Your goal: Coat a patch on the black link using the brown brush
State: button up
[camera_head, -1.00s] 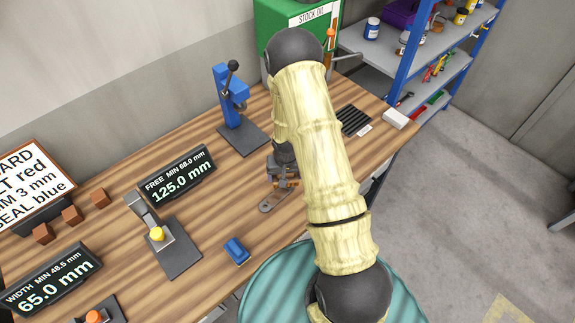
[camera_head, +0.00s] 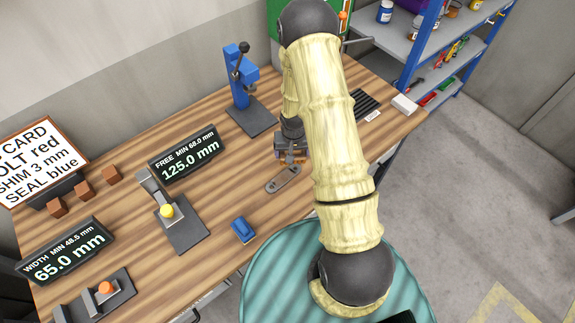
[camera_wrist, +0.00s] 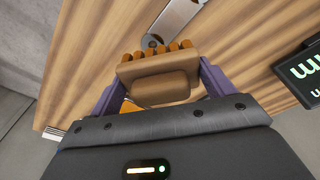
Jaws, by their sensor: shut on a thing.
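A flat link (camera_head: 283,179) with rounded ends lies on the workbench in the head view. It looks grey-brown rather than black. Its bar also shows at the top of the wrist view (camera_wrist: 176,20), with a dark hole at the near end. My gripper (camera_wrist: 158,82) is shut on the brown brush (camera_wrist: 160,88), with a purple finger on each side of its block. The brush's orange-brown tufts point toward the link's near end. In the head view my gripper (camera_head: 291,155) is just behind the link, partly hidden by my arm. Contact between tufts and link cannot be told.
A blue clip-like part (camera_head: 243,230) lies in front of the link. A grey stand with a yellow knob (camera_head: 167,211) and a display (camera_head: 187,154) reading 125.0 mm are to the left. A blue press (camera_head: 243,85) stands behind. Bare wood surrounds the link.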

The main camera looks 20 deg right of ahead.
jog(key=shift+w+f+b, duration=0.15)
jog(key=shift+f+b, duration=0.2)
jog(key=shift+b, duration=2)
jog(key=shift+b, duration=1.1)
jog(key=shift+r, duration=0.35)
